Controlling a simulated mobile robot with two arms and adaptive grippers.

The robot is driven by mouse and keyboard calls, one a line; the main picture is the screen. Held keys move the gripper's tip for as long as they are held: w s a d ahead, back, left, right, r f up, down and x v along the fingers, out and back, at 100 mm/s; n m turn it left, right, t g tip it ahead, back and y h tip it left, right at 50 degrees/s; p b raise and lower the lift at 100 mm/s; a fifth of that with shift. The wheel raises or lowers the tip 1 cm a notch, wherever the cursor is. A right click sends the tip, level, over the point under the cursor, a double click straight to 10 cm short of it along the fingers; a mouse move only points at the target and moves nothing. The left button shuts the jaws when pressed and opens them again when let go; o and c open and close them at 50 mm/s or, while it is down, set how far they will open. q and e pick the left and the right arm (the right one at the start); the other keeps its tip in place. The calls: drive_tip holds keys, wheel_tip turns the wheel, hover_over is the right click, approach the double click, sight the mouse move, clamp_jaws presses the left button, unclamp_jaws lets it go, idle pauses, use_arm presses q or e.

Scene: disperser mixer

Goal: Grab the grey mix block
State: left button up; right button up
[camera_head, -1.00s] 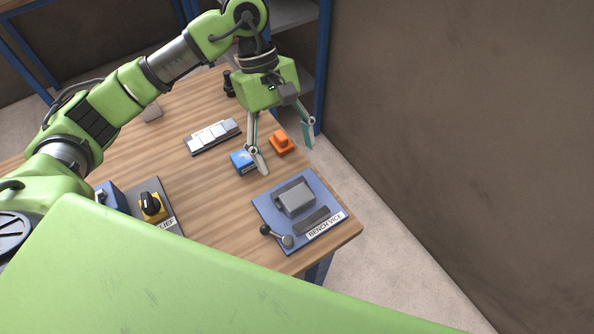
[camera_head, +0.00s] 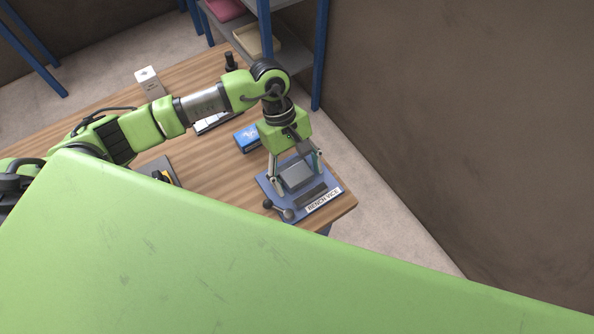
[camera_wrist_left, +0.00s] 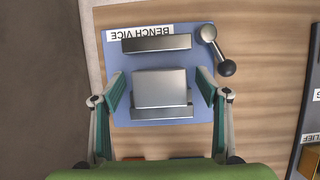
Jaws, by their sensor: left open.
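The grey mix block (camera_head: 297,174) sits in the bench vice (camera_head: 322,204), on a blue base plate labelled BENCH VICE, at the near right corner of the table. My left gripper (camera_head: 299,187) is open above the vice, with one finger on each side of the block. In the left wrist view the block (camera_wrist_left: 160,88) lies between the two fingertips (camera_wrist_left: 162,88), with a gap to each. The vice's front jaw bar (camera_wrist_left: 157,43) is apart from the block. I cannot tell the exact height of the fingertips. My right gripper is not in view.
The vice handle (camera_head: 287,213) with a dark knob juts out at the plate's left. A blue box (camera_head: 247,138) stands on the wooden table (camera_head: 211,168) behind the vice. A shelf with blue posts (camera_head: 319,60) and a brown wall are beyond. My green body covers the foreground.

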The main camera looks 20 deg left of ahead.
use_arm(q)
drive_tip(key=shift+f, duration=0.25)
drive_tip(key=c, duration=1.5)
drive_tip(key=shift+r, duration=0.15)
